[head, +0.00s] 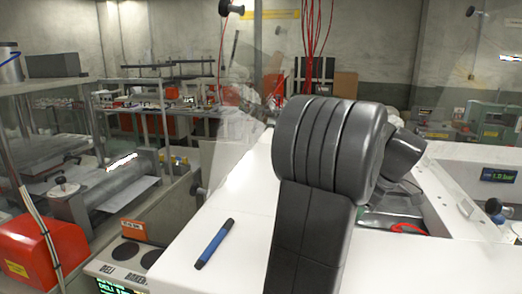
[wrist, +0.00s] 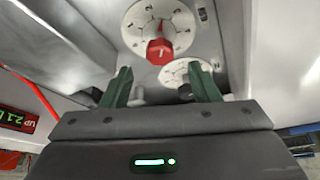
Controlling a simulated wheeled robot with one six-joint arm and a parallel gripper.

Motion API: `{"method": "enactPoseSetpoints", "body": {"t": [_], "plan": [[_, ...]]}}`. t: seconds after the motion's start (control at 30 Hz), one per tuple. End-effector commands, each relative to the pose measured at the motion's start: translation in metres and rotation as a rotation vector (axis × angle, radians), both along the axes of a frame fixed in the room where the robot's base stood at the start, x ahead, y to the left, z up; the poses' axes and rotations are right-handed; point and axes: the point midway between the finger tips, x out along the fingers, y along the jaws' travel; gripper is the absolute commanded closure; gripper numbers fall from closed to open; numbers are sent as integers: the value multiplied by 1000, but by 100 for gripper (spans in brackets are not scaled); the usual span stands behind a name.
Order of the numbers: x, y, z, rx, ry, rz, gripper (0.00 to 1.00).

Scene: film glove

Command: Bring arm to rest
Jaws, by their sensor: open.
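My gripper (wrist: 161,80) shows in the wrist view with its two green fingers spread apart and nothing between them. Beyond the fingertips is a grey metal panel with a red knob (wrist: 159,51) on a round white dial. A second white dial (wrist: 186,72) lies partly behind the right finger. I cannot tell how far the fingers are from the panel. In the head view my dark grey arm rises bent over the white worktop (head: 252,200), and my gripper is hidden there.
A blue and black pen-like object (head: 214,243) lies on the worktop left of my arm. A red box (head: 40,250) and metal rollers stand at the left. The worktop around the pen is clear.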

Motion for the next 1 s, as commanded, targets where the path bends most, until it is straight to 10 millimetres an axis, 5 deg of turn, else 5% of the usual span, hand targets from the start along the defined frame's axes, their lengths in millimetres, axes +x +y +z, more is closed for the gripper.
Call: {"method": "enactPoseSetpoints", "body": {"t": [0.37,0.8,1.0], "plan": [[10,15,-43,0,1,0,44],[10,14,-42,0,0,-14,44],[7,8,-26,-2,-3,-2,44]]}}
